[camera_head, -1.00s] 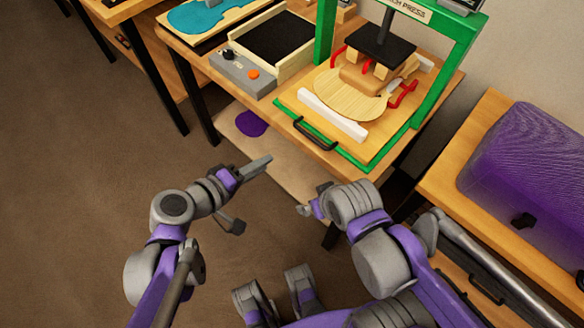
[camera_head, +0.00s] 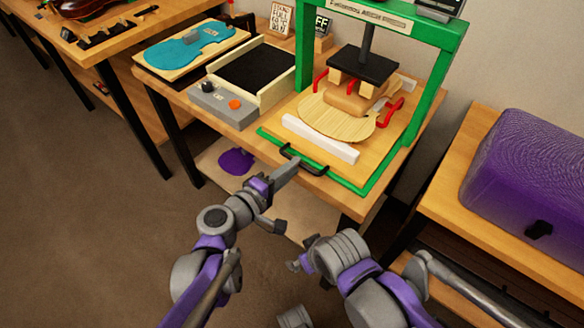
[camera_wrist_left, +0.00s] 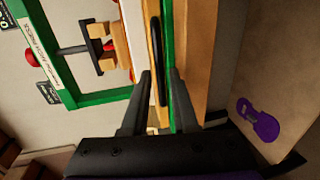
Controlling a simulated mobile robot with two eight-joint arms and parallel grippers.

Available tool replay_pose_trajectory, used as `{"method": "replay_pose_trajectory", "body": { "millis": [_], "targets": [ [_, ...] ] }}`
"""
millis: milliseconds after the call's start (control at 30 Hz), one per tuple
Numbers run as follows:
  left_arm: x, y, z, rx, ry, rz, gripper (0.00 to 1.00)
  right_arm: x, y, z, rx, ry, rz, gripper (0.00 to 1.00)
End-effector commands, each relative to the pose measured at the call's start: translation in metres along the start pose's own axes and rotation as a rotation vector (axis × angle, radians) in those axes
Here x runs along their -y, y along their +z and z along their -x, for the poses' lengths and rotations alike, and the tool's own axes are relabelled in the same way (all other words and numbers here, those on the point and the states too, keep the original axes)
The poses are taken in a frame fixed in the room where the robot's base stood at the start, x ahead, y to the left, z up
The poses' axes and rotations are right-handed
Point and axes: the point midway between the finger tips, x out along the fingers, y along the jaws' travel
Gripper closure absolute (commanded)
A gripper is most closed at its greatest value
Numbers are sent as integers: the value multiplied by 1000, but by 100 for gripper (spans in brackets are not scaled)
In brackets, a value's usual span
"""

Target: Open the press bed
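The press bed (camera_head: 285,143) is a wooden board with a green edge, lying under the green press frame (camera_head: 440,75). A black bar handle (camera_head: 304,161) is fixed at its front. My left gripper (camera_head: 288,195) is just in front of the handle, with its fingers apart. In the left wrist view, the handle (camera_wrist_left: 156,60) shows between and beyond the two spread fingers of the left gripper (camera_wrist_left: 160,72); no contact is visible. My right gripper (camera_head: 297,264) is lower, away from the press, and its fingers are too small to read.
On the bed lie a pale wooden plate (camera_head: 325,118) and a white bar (camera_head: 320,139), with red clamps behind. A grey control box (camera_head: 222,103) stands left of the press. A purple case (camera_head: 525,175) is on the right bench. A lower shelf (camera_head: 215,160) is under the press table.

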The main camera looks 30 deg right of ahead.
Motion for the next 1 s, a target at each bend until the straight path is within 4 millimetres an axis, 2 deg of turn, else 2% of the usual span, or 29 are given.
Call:
{"method": "replay_pose_trajectory", "body": {
  "millis": [133,400,567,1000],
  "targets": [
    [0,0,-9,-1,0,0,73,0,1,-2,1,0,0,0],
    [0,0,-10,-1,0,0,73,0,1,-2,1,0,0,0],
    [0,0,-9,-1,0,0,100,0,1,-2,1,0,0,0],
    [0,0,-9,-1,0,0,100,0,1,-2,1,0,0,0]
  ]
}}
